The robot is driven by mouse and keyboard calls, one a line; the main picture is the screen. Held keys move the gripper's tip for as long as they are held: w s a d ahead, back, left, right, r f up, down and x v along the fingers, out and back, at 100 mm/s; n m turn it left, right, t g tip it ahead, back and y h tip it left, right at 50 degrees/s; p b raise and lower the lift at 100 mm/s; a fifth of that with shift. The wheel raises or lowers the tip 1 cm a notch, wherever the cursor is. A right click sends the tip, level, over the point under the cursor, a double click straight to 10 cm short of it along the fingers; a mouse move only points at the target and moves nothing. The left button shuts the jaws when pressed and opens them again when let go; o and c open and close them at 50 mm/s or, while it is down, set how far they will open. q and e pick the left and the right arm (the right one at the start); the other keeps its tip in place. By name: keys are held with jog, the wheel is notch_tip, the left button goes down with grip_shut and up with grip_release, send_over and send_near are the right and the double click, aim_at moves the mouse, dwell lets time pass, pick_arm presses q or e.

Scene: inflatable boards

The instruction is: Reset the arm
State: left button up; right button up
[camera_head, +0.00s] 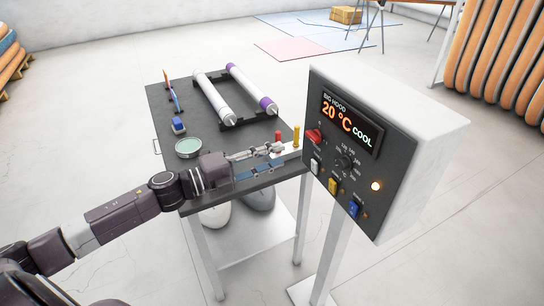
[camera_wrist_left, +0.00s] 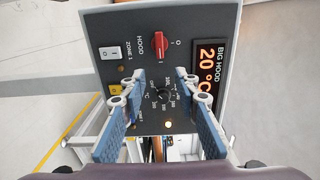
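My left gripper (camera_head: 277,156) is stretched out over the front of the dark table, just left of the control panel (camera_head: 345,150). In the left wrist view my left gripper (camera_wrist_left: 160,88) is open and empty. I cannot tell any contact with the panel. The panel's display (camera_head: 350,122) reads "BIG HOOD 20 °C COOL". A red rotary switch (camera_head: 314,136) and a lit lamp (camera_head: 376,186) are on the panel. My right gripper is in neither view.
The table (camera_head: 160,105) holds two white rollers (camera_head: 213,98), a green round dish (camera_head: 188,147) and small tools. The panel's white housing (camera_head: 420,125) is a close obstacle on the right. Orange boards (camera_head: 500,60) stand at the back right. The floor left of the table is clear.

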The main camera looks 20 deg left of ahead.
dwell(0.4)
